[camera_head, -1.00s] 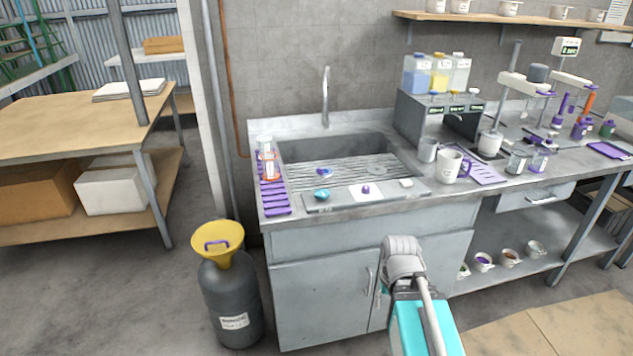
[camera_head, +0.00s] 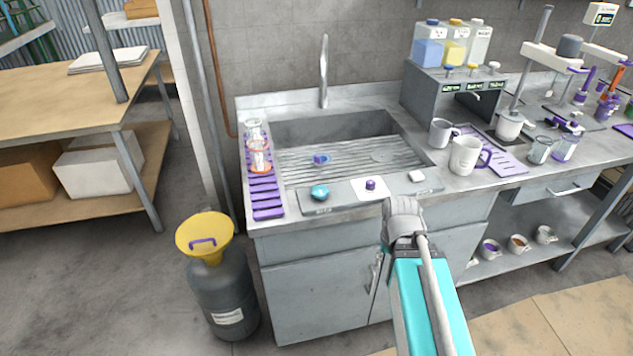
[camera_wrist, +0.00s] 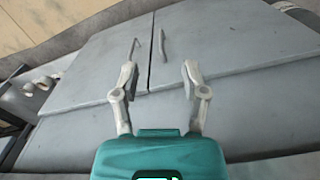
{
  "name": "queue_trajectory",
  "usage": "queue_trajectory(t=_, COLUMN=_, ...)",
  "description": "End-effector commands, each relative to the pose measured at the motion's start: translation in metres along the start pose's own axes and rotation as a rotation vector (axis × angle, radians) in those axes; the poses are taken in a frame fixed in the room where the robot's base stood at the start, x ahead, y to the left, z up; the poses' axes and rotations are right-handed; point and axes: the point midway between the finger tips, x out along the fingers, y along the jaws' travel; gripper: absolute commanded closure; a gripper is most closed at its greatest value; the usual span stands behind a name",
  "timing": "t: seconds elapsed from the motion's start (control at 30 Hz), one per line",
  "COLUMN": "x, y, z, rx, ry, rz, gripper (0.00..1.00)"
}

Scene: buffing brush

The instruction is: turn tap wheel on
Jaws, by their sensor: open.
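A grey metal tap (camera_head: 323,72) stands at the back of the steel sink (camera_head: 290,132). No part is plainly a tap wheel. On the sink's front ledge are a teal round piece (camera_head: 320,192), a purple knob-like piece (camera_head: 370,184) on a white square, and a small white block (camera_head: 417,176). A small blue and purple piece (camera_head: 320,159) lies in the basin. My gripper is open and empty in the wrist view (camera_wrist: 160,78), its fingers apart in front of grey cabinet doors (camera_wrist: 230,50). In the head view my arm covers the fingers, in front of the counter's edge.
A purple rack with glassware (camera_head: 266,190) sits left of the basin. Mugs (camera_head: 467,157) and a dispenser (camera_head: 455,95) stand to the right. A dark canister with a yellow funnel (camera_head: 204,235) stands on the floor at left. The floor before the cabinet is open.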

Motion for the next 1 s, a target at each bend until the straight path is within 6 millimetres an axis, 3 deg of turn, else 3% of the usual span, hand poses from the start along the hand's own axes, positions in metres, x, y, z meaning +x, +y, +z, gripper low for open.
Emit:
queue_trajectory(t=0.4, x=0.000, y=0.000, z=0.000, rx=0.000, ry=0.000, rz=0.000, gripper=0.41)
queue_trajectory(t=0.63, x=-0.007, y=-0.003, z=-0.004, rx=0.007, ry=0.000, rz=0.000, gripper=0.00)
queue_trajectory(t=0.87, x=-0.035, y=-0.009, z=-0.019, rx=0.052, ry=0.000, rz=0.000, gripper=0.00)
queue_trajectory(t=1.0, x=-0.060, y=-0.024, z=-0.034, rx=0.095, ry=0.000, rz=0.000, gripper=0.00)
